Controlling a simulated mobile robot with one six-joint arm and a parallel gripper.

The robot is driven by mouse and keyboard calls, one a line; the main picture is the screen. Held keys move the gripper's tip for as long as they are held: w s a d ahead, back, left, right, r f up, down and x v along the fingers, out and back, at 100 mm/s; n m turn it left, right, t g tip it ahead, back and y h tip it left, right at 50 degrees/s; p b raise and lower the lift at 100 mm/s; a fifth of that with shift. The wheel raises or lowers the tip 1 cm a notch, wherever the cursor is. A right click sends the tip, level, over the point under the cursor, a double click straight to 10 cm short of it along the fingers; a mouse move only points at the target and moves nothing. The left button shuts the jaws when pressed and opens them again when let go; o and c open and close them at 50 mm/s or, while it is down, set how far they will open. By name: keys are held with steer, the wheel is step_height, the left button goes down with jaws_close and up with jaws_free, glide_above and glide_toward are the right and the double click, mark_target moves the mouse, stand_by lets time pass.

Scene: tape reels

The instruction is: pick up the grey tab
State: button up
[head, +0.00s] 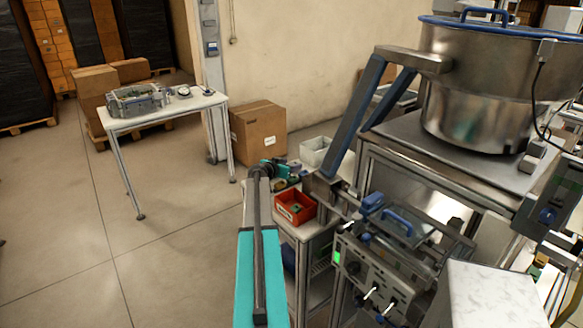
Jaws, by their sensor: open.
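I cannot make out a grey tab in the head view. My arm, a teal link with a dark rod, reaches up from the bottom centre to a small bench. My gripper (289,172) is small and partly hidden at the arm's far end, above the back of that bench. It is open, and I see nothing held in it. A red-orange bin (295,206) with small dark and green items sits on the bench, just in front of the gripper.
A white bin (315,151) stands behind the gripper. A machine with a large steel bowl (478,95) crowds the right side. A cardboard box (258,132) stands by the wall. A white table (163,112) stands at left. The left floor is clear.

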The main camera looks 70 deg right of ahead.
steer(key=c, duration=1.3)
steer(key=shift+r+b, duration=1.65)
steer(key=shift+r, duration=3.35)
